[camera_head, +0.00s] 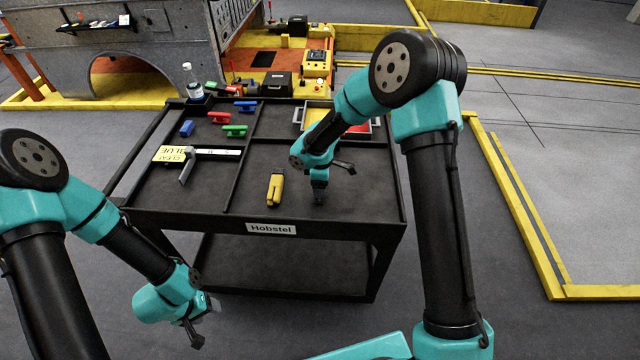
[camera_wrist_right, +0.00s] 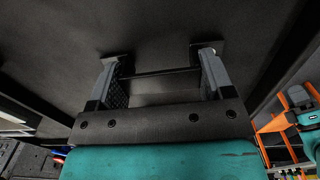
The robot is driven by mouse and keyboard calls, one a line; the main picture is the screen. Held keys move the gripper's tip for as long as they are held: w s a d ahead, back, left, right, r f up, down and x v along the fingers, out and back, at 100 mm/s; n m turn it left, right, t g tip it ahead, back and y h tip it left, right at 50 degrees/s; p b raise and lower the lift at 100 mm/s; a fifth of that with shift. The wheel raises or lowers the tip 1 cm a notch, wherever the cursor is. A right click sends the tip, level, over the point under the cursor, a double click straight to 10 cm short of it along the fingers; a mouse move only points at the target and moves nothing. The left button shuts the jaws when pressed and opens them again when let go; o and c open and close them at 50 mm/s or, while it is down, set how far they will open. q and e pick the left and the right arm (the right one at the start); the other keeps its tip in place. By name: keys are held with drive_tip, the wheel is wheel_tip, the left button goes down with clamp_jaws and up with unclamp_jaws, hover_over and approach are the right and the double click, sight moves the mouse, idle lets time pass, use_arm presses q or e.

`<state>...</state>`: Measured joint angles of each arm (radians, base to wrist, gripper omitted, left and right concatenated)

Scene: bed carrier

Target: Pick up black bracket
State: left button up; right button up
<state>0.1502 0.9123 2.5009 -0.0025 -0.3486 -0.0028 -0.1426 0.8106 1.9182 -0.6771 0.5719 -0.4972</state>
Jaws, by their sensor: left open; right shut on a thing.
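My right gripper (camera_head: 319,192) reaches down to the right front compartment of the black cart (camera_head: 262,213). In the right wrist view its two grey fingers (camera_wrist_right: 161,66) are shut on a dark piece, the black bracket (camera_wrist_right: 160,88), which spans between them. The bracket is hard to make out against the dark surface. In the head view I cannot separate it from the dark fingers, nor tell whether it touches the tray. My left gripper (camera_head: 203,322) hangs open and empty in front of the cart, low on the left.
A yellow piece (camera_head: 275,189) lies just left of my right gripper. Red, green and blue pieces (camera_head: 234,130), a caliper-like tool (camera_head: 205,153) and a bottle (camera_head: 193,82) are on the cart's left side. A red, yellow-edged container (camera_head: 357,130) is behind my right arm. Raised dividers split the top.

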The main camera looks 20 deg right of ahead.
drive_tip(key=shift+r, duration=0.75)
wheel_tip(320, 180, up, 2)
drive_tip(key=s+a+r, duration=0.1)
drive_tip(key=s+a, duration=0.3)
drive_tip(key=s, duration=1.1)
drive_tip(key=shift+s+a+r, duration=0.15)
drive_tip(key=shift+s+a, duration=0.05)
